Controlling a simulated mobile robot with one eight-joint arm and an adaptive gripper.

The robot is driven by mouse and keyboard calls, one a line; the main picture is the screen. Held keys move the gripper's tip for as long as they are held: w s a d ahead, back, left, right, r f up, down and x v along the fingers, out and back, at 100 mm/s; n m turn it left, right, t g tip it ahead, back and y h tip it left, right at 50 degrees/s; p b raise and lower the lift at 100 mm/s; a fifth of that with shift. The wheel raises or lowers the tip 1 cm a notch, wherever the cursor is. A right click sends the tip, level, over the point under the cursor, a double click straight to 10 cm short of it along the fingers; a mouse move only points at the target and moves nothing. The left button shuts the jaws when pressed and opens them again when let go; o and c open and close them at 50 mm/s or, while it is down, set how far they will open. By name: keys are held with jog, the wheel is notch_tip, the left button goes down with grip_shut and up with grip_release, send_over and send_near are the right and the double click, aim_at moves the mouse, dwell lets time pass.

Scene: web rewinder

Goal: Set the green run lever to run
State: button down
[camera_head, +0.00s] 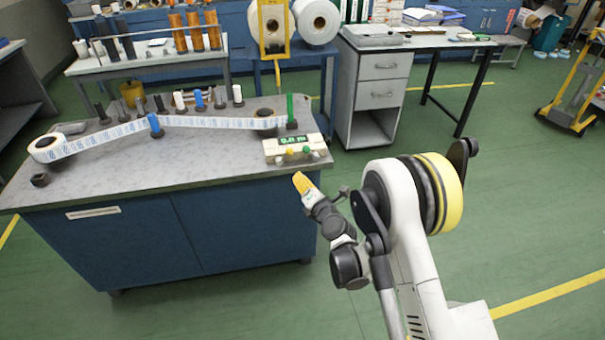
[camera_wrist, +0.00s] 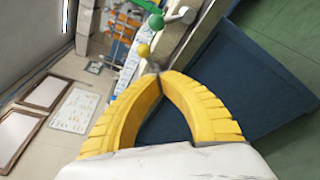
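A pale control box (camera_head: 296,143) with a green-lit display sits at the right front corner of the workbench. Small green and yellow knobs stand on its front edge; a green knob (camera_head: 306,150) is beside a yellow knob (camera_head: 290,152). In the wrist view a green ball knob (camera_wrist: 156,22) on a pale stem and a yellow knob (camera_wrist: 143,50) show beyond my fingertips. I cannot tell the lever's set position. My gripper (camera_head: 299,176) is just off the bench's front right edge, below the box. In the wrist view its yellow fingers (camera_wrist: 160,77) meet at the tips with nothing between them.
The grey workbench top (camera_head: 200,152) carries a printed web (camera_head: 95,142), posts and rollers. A tall green post (camera_head: 291,110) stands behind the box. A desk with drawers (camera_head: 383,85) is behind right. The green floor (camera_head: 540,220) on the right is clear.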

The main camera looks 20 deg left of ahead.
aim_at(310, 153)
jog(key=b+x, duration=0.2)
jog(key=x, duration=0.5)
jog(key=shift+w+a+f+b, duration=0.15)
jog(key=shift+w+f+b, duration=0.05)
jog(key=shift+b, duration=0.2)
jog(key=shift+w+d+r+b, duration=0.3)
jog(key=shift+w+d+r, duration=0.1)
jog(key=shift+w+r, duration=0.3)
jog(key=shift+w+d+r+b, duration=0.3)
jog(key=shift+w+d+r, duration=0.1)
jog(key=shift+w+r, duration=0.3)
jog(key=shift+f, duration=0.1)
jog(key=shift+w, duration=0.2)
jog(key=shift+d+r, duration=0.1)
jog(key=shift+r, duration=0.15)
